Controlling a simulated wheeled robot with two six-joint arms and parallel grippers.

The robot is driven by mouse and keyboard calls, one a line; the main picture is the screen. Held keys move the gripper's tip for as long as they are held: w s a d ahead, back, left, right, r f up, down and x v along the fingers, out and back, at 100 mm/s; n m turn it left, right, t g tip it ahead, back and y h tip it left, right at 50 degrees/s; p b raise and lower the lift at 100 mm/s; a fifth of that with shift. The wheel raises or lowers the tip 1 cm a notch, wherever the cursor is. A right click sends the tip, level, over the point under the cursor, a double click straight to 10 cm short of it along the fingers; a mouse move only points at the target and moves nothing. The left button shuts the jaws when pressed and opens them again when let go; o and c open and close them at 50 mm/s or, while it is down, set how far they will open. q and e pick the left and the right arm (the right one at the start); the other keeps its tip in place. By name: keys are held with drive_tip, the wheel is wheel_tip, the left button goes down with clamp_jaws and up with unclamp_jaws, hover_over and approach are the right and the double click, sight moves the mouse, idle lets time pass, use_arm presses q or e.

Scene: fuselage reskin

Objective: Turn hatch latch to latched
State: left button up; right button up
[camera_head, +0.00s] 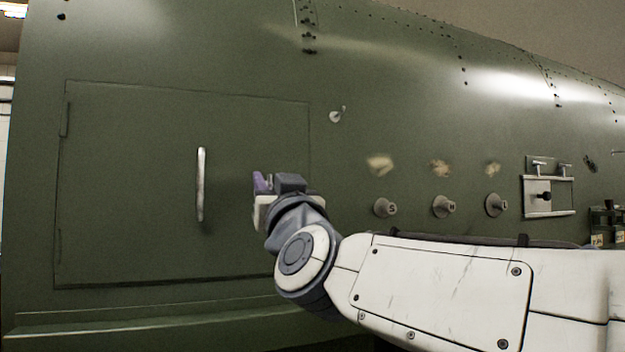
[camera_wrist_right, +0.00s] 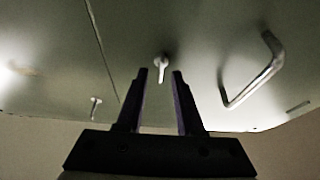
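The hatch (camera_head: 130,190) is a flush green panel, closed, with a vertical metal bar handle (camera_head: 201,184). The handle also shows at right in the right wrist view (camera_wrist_right: 262,78). A small pale latch (camera_wrist_right: 162,62) with a short lever sits on the hatch between the handle and the seam. In the right wrist view its lever points down the picture, in line with the gap between my fingertips. My right gripper (camera_head: 270,182) is open in front of the hatch's right part and hides this latch in the head view. The fingers also show in the wrist view (camera_wrist_right: 160,73); contact cannot be told.
A similar small pale knob with a lever (camera_head: 336,116) sits on the skin right of the hatch. Several round knobs (camera_head: 444,206) and a framed metal fitting (camera_head: 547,196) lie further right. My right arm crosses the lower right. The hatch's left half is unobstructed.

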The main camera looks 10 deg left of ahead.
clamp_jaws()
drive_tip(key=shift+m+h, duration=0.4)
drive_tip(key=shift+m, duration=0.2)
drive_tip(key=m+h+p, duration=0.1)
drive_tip(key=m, duration=0.1)
drive_tip(key=m+t+h+p, duration=0.1)
drive_tip(key=m, duration=0.2)
drive_tip(key=shift+r+m+t, duration=0.1)
drive_tip(key=shift+m+t, duration=0.2)
drive_tip(key=shift+d+f+m+g+h+p, duration=0.1)
drive_tip(key=shift+m+g+h+p, duration=0.65)
drive_tip(key=shift+m, duration=1.85)
drive_tip(key=shift+d+f+m+g+h+p, duration=0.1)
drive_tip(key=shift+m+h+p, duration=1.15)
drive_tip(key=shift+m, duration=1.35)
drive_tip(key=shift+f+m+g+h+p, duration=0.1)
drive_tip(key=shift+m+g+h+p, duration=0.65)
drive_tip(key=shift+m, duration=1.85)
drive_tip(key=shift+t+h, duration=0.25)
drive_tip(key=shift+t, duration=0.05)
